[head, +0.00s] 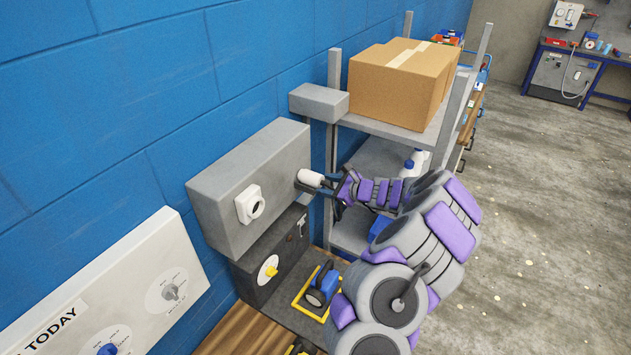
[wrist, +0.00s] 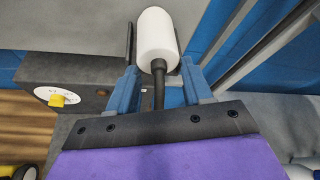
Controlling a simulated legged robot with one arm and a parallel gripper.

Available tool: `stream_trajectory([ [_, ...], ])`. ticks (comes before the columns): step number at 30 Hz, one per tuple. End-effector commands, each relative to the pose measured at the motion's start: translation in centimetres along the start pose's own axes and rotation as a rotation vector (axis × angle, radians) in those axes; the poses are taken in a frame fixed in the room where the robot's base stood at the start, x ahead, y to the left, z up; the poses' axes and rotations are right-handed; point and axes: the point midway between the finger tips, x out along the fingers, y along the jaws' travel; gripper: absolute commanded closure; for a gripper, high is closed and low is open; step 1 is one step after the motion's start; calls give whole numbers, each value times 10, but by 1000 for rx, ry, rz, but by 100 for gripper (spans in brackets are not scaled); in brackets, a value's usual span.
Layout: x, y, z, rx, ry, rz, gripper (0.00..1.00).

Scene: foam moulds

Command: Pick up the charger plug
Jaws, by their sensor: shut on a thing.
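The charger plug (head: 311,178) is a white rounded cylinder with a dark cable at its near end. It is between the fingertips of my gripper (head: 318,187), in front of the grey box on the wall. In the wrist view the plug (wrist: 156,40) stands at the top centre, its dark cable running back between the blue-sided fingers of my gripper (wrist: 158,75). My gripper is shut on it. A white round socket (head: 250,204) sits on the front of the grey box (head: 215,193), left of the plug and apart from it.
A dark box with a yellow knob (head: 268,270) is below the grey box. A yellow-framed blue item (head: 321,287) stands in front of it. A shelf with a cardboard box (head: 398,85) is behind my arm. A white panel with dials (head: 115,300) is at lower left. Open floor lies right.

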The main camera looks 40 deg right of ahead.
Motion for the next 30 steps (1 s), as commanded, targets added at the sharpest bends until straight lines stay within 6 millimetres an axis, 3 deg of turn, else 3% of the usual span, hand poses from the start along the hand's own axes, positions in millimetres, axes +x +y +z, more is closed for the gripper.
stream_trajectory([
  [8, -2, -2, 6, -2, -2, 0, 85],
  [14, -12, -11, 28, -4, -4, -3, 85],
  [30, -58, -63, 140, -8, 0, -5, 85],
])
